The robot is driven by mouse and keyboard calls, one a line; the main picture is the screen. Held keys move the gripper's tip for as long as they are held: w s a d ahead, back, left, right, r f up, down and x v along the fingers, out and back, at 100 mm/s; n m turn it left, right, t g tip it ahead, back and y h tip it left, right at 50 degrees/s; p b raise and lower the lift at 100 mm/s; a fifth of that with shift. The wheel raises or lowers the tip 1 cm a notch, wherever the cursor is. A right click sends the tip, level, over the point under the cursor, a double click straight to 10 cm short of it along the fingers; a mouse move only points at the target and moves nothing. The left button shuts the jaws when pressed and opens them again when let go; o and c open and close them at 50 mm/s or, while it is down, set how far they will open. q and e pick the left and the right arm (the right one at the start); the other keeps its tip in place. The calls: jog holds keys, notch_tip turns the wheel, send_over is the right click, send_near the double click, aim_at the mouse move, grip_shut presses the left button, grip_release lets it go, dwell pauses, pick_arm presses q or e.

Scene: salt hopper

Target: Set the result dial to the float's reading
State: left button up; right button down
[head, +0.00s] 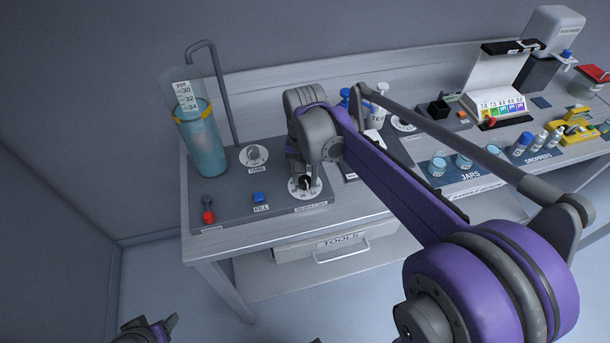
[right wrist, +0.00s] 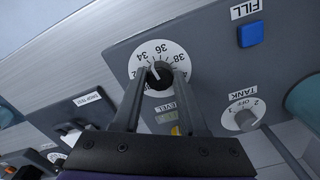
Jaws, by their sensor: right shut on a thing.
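The result dial (head: 306,187) is a white round face with a dark knob at the grey panel's front edge. In the right wrist view the dial (right wrist: 140,62) shows 34, 36 and 38, and the knob's white mark appears to point between 34 and 36. My right gripper (right wrist: 158,82) is shut on the knob, one finger on each side. The clear cylinder (head: 205,150) holds blue liquid; a scale card (head: 186,96) reads 30, 32, 34 downward, with a yellow band (head: 192,113) just below 34. The exact float reading is too small to tell. My left gripper (head: 160,328) is low at bottom left, partly cut off.
The tank knob (head: 254,155), blue fill button (head: 258,197) and red button (head: 208,217) share the panel. Jars (head: 438,165), droppers (head: 522,143) and a colour chart (head: 497,104) stand to the right. A tools drawer (head: 330,248) is below. My right arm hides the bench's middle.

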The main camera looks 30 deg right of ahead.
aim_at(305, 180)
jog(key=shift+m, duration=0.6)
jog(key=shift+c, duration=2.2)
grip_release()
notch_tip(305, 180, up, 11)
jog(key=shift+p, duration=0.35)
jog(key=shift+f, duration=0.1)
jog(key=s+a+f+n+t, duration=0.2)
jog(key=s+a+f+n, duration=0.1)
jog(key=s+f, duration=0.4)
jog(key=s+a+f+n+t, duration=0.3)
jog(key=s+f+n, duration=0.3)
jog(key=s+f, duration=0.1)
jog(key=shift+s+a+f, duration=0.3)
jog(key=shift+s, duration=0.3)
